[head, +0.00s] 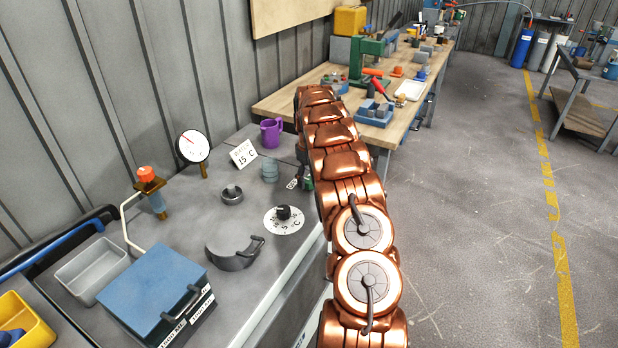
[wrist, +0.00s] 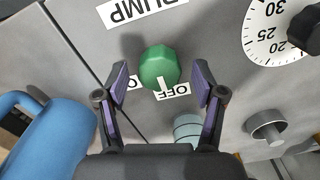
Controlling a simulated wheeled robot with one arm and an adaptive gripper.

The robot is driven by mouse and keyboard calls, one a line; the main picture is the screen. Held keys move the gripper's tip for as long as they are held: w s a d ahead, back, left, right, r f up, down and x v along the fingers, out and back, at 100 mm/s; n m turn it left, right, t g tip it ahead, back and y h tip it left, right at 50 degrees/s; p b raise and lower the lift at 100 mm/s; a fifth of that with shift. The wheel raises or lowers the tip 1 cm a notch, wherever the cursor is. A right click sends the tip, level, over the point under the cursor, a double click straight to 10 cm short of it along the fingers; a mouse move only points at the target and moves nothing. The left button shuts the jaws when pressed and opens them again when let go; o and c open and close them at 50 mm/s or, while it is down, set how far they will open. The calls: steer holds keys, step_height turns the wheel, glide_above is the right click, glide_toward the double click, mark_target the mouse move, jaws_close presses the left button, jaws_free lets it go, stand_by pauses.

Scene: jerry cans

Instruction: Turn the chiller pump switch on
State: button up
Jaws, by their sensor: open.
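The chiller pump switch is a green faceted knob (wrist: 160,67) on a grey panel, under a white label reading PUMP (wrist: 145,10) in the wrist view. Its white mark points down at the OFF label (wrist: 173,92). Another small label (wrist: 133,83), mostly hidden by the left finger, shows an O. My gripper (wrist: 161,76) is open, with one finger on each side of the knob and visible gaps between. In the head view a green part of the switch (head: 308,183) shows beside my arm, which hides most of the gripper.
A temperature dial (wrist: 266,30) with a black knob is right of the switch; it also shows in the head view (head: 272,222). A grey stub (wrist: 265,127) and grey-green stacked cylinder (wrist: 187,127) are nearby.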

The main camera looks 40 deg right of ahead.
steer(key=shift+f, duration=0.35)
steer(key=c, duration=1.1)
